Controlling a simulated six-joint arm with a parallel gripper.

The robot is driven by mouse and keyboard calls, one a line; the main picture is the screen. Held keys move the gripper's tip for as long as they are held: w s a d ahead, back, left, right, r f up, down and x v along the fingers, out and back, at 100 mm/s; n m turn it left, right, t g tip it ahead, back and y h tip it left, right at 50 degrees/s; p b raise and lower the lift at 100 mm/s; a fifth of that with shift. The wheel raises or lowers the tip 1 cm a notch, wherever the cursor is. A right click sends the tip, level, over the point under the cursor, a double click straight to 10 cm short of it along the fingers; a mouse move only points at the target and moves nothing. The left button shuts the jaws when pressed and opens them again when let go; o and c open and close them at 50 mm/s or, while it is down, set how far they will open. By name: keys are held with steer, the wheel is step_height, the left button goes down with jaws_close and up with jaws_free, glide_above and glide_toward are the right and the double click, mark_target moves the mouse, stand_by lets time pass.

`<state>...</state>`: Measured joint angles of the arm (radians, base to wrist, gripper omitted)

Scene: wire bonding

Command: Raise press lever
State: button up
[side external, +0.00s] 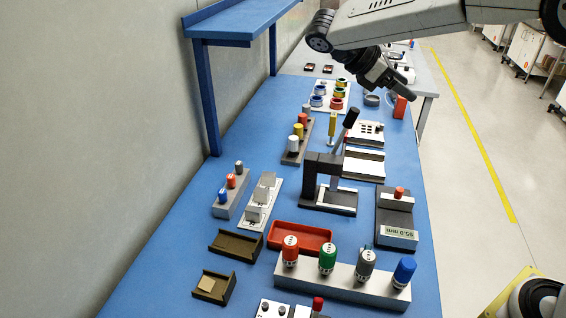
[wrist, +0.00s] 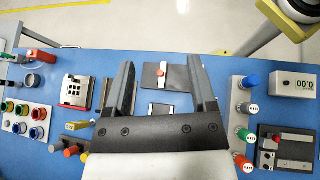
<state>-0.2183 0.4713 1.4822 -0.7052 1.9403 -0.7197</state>
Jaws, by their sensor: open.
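The press (side external: 311,180) is a dark frame on a dark base with a pale plate, in the middle of the bench in the side external view. Its lever (side external: 350,119) has a thick dark grip and slants up to the right above the frame. My gripper (side external: 408,93) is well above and beyond the press, apart from the lever. In the wrist view my gripper (wrist: 160,62) is open, with two dark fingers apart and nothing between them. Part of the press base (wrist: 160,109) shows between the fingers; my gripper body seems to hide the lever there.
A block with coloured knobs (side external: 340,278), a red tray (side external: 300,237) and a gauge block marked 95.0 mm (side external: 400,234) stand nearer. A blue shelf (side external: 240,25) overhangs the left side.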

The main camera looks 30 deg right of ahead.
steer(key=shift+s+a+r, duration=0.1)
steer(key=shift+s+r, duration=0.2)
steer(key=shift+s, duration=0.35)
steer(key=shift+s+r, duration=0.3)
steer(key=shift+s, duration=0.35)
